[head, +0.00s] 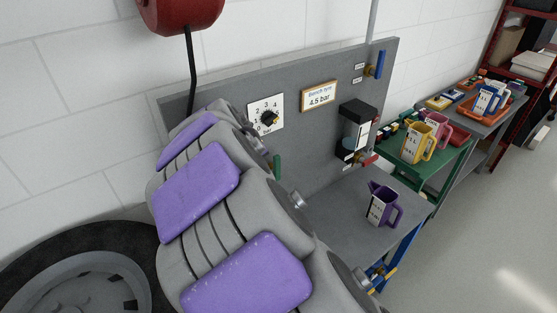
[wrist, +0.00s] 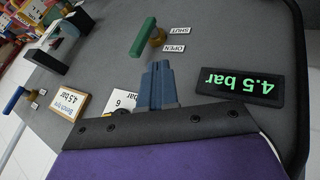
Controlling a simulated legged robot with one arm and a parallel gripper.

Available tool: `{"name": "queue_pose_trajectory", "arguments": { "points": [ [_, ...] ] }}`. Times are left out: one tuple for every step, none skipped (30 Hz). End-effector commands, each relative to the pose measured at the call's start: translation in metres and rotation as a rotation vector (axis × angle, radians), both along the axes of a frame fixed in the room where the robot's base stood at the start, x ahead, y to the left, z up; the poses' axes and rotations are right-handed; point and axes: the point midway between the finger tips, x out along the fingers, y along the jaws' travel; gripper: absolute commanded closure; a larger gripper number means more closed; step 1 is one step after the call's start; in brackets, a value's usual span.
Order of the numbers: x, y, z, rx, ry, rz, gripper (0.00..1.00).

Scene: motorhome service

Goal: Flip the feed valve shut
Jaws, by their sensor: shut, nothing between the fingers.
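A green valve lever (wrist: 143,38) on a brass body stands on the grey board, beside a SHUT label (wrist: 180,30) and an OPEN label (wrist: 173,48). It also shows in the head view (head: 277,166), partly behind my arm. A blue lever (head: 379,64) with two small labels is at the board's upper right; it also shows in the wrist view (wrist: 14,98). I cannot tell which lever is the feed valve. My gripper (wrist: 157,68) is shut and empty, a little apart from the green lever in the wrist view; my arm hides it in the head view.
A display (wrist: 241,88) reads 4.5 bar. A dial (head: 266,117) and a "Bench tyre 4.5 bar" sign (head: 319,96) are on the board. A dispenser (head: 356,128) has a red-handled tap. A purple jug (head: 382,205) stands on the bench below. A tyre lies at lower left.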

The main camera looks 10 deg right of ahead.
Motion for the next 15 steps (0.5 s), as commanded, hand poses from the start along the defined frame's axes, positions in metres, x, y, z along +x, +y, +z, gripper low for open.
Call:
{"name": "queue_pose_trajectory", "arguments": {
  "points": [
    [0.0,0.004,0.0,-0.003,-0.001,0.002,1.0],
    [0.0,0.005,0.0,-0.003,0.0,0.002,1.0],
    [0.0,0.006,-0.001,-0.004,0.0,0.001,1.0],
    [0.0,0.005,-0.001,-0.004,0.0,0.001,1.0],
    [0.001,0.005,-0.001,-0.003,0.0,0.002,1.0],
    [0.001,0.002,-0.002,-0.002,0.001,0.001,1.0],
    [0.002,0.0,-0.003,-0.001,0.001,0.001,1.0],
    [0.003,-0.003,-0.004,0.002,0.002,0.0,1.0],
    [0.005,-0.007,-0.007,0.004,0.0,0.0,1.0],
    [0.006,-0.01,-0.009,0.005,0.001,-0.001,1.0],
    [0.008,-0.013,-0.012,0.006,0.001,-0.001,1.0],
    [0.011,-0.018,-0.018,0.009,0.002,-0.003,1.0],
    [0.013,-0.021,-0.022,0.011,0.005,-0.003,1.0],
    [0.016,-0.025,-0.027,0.011,0.006,-0.003,1.0],
    [0.02,-0.029,-0.033,0.013,0.006,-0.004,1.0]
  ]
}}
